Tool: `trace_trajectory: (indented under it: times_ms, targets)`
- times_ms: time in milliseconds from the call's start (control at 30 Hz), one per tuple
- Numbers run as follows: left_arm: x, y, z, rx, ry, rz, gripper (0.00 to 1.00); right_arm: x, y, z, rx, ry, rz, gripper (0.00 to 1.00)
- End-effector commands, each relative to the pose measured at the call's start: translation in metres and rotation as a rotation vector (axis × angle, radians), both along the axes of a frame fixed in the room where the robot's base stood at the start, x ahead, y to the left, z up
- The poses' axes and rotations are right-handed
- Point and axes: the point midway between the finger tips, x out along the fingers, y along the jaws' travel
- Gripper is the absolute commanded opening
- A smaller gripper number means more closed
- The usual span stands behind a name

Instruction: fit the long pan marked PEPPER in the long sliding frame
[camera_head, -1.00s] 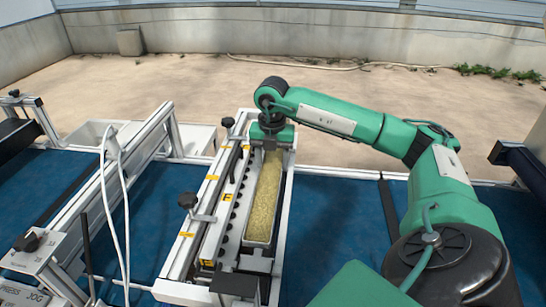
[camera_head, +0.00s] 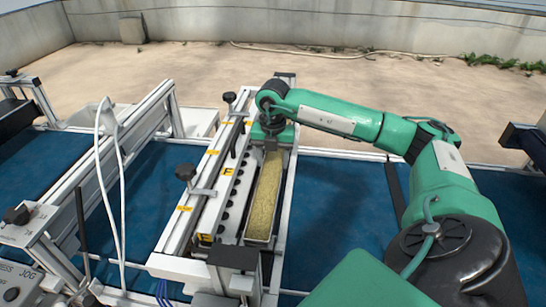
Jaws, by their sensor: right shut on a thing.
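The long pan (camera_head: 263,208), filled with yellowish seed, lies lengthwise along the right side of the long sliding frame (camera_head: 281,238). No PEPPER marking can be read on it from here. My right gripper (camera_head: 271,147) is at the pan's far end, shut on the pan, with its fingers mostly hidden under the green wrist. I cannot tell whether the pan is fully seated or slightly above the frame's bottom. My left gripper is not in view.
A perforated bar (camera_head: 229,190) with a yellow label runs beside the pan on the left. Black clamp knobs (camera_head: 186,172) stand along the frame. A white cable (camera_head: 99,160) hangs at left. Blue belt (camera_head: 340,205) lies open to the right.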

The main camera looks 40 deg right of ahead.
Motion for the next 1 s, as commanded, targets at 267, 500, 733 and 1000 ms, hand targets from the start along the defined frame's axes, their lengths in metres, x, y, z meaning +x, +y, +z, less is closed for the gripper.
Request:
trace_trajectory:
  times_ms: [267,500,733,1000]
  targets:
    - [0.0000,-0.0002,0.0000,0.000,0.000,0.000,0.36,0.0003,0.0000,0.0004,0.000,-0.001,0.000,0.32]
    - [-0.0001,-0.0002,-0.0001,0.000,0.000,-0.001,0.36,0.0003,0.0000,0.0004,0.000,-0.001,0.000,0.32]
    - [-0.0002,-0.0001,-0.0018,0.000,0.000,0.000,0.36,0.0002,-0.0001,-0.0019,0.000,-0.001,0.000,0.32]
    - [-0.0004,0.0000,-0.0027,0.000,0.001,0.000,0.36,0.0002,-0.0001,-0.0034,0.000,-0.001,0.000,0.78]
